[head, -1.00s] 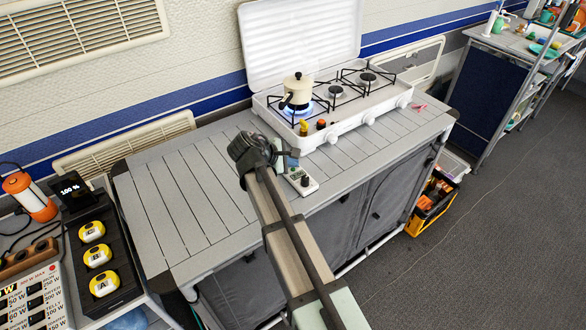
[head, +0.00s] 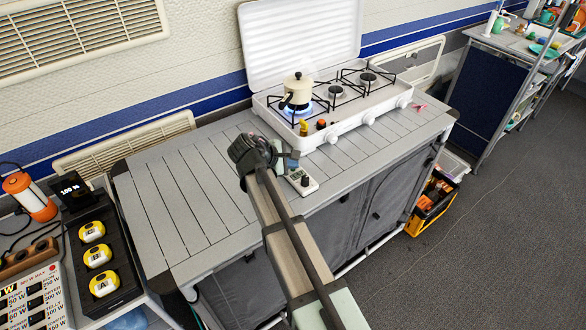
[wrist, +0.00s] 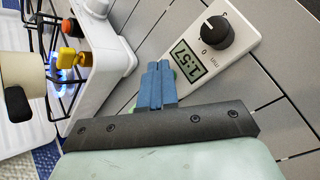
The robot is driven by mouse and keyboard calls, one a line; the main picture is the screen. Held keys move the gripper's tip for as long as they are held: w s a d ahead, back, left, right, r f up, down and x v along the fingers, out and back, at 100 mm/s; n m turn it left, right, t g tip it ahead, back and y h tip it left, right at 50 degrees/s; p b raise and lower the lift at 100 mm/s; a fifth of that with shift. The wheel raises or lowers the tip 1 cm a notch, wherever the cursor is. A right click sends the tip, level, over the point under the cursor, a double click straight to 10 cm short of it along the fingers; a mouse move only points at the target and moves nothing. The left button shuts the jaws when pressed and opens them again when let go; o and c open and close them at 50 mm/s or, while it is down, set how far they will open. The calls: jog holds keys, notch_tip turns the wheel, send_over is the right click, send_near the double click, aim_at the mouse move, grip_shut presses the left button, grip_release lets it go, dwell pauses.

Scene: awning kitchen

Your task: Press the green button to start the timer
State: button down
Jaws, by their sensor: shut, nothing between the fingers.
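The timer (head: 308,188) is a white box lying on the slatted counter in front of the stove. In the wrist view the timer (wrist: 226,32) shows a black knob (wrist: 215,31) and a lit display (wrist: 187,60) with digits like 1:57. My gripper (head: 294,159) is at the timer's left end in the head view. In the wrist view the blue fingers of my gripper (wrist: 157,67) are shut together, empty, over the button area. I cannot tell whether they touch it.
A white camping stove (head: 345,128) stands behind the timer, with a cream kettle (head: 298,90) over a lit blue flame. The counter (head: 175,200) to the left is clear.

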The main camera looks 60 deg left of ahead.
jog(key=shift+r, duration=0.75)
jog(key=shift+r, duration=0.15)
jog(key=shift+r, duration=2.35)
